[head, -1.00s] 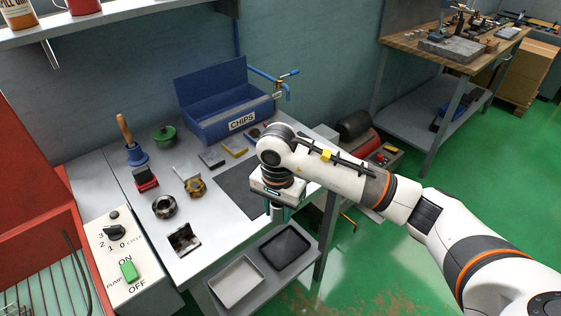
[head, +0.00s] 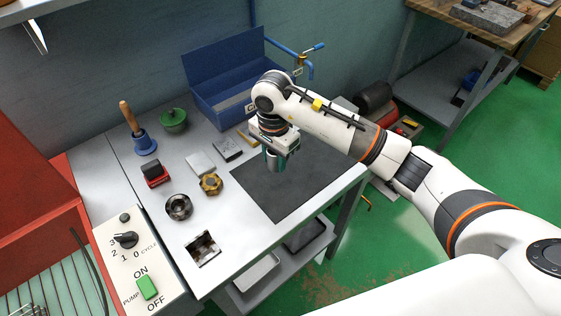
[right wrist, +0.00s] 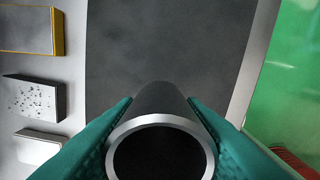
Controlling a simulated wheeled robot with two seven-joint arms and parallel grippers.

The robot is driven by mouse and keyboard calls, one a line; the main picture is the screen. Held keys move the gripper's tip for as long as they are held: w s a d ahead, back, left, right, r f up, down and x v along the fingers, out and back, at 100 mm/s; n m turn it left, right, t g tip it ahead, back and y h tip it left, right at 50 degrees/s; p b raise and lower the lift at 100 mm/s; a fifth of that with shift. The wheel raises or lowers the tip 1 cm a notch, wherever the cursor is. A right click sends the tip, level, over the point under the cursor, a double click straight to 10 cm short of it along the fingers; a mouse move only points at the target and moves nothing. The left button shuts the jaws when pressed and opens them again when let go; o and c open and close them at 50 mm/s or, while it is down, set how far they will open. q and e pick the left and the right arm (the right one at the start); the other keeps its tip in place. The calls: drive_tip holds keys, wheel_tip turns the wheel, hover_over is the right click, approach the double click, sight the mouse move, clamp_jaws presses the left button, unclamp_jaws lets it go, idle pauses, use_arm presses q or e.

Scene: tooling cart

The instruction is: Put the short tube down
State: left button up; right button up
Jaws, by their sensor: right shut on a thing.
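The short tube (right wrist: 160,125) is a dark cylinder with a bright metal rim, seen end-on in the right wrist view. My right gripper (right wrist: 160,140) is shut on it, with a teal finger on each side. In the head view the right gripper (head: 275,160) hangs over the dark grey mat (head: 285,195) on the bench, fingers pointing down. The tube is mostly hidden there by the fingers. The mat also fills the middle of the right wrist view (right wrist: 150,40). I cannot tell the gap between tube and mat. My left gripper is not seen.
On the bench left of the mat are a brass hex part (head: 210,184), a dark ring (head: 178,206), a red-and-black block (head: 155,174) and small blocks (head: 228,149). The blue chips bin (head: 215,85) stands behind. The bench's right edge lies close beside the mat.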

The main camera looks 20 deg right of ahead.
sight(275, 180)
drive_tip(key=shift+s+f, duration=0.1)
drive_tip(key=shift+f, duration=0.75)
wheel_tip(275, 180, down, 4)
drive_tip(key=shift+r+p, duration=0.1)
drive_tip(key=shift+p, duration=0.4)
drive_tip(key=shift+f, duration=0.25)
drive_tip(key=o, duration=1.1)
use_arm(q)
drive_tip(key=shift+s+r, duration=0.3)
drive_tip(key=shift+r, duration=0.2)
use_arm(e)
drive_tip(key=shift+r, duration=0.1)
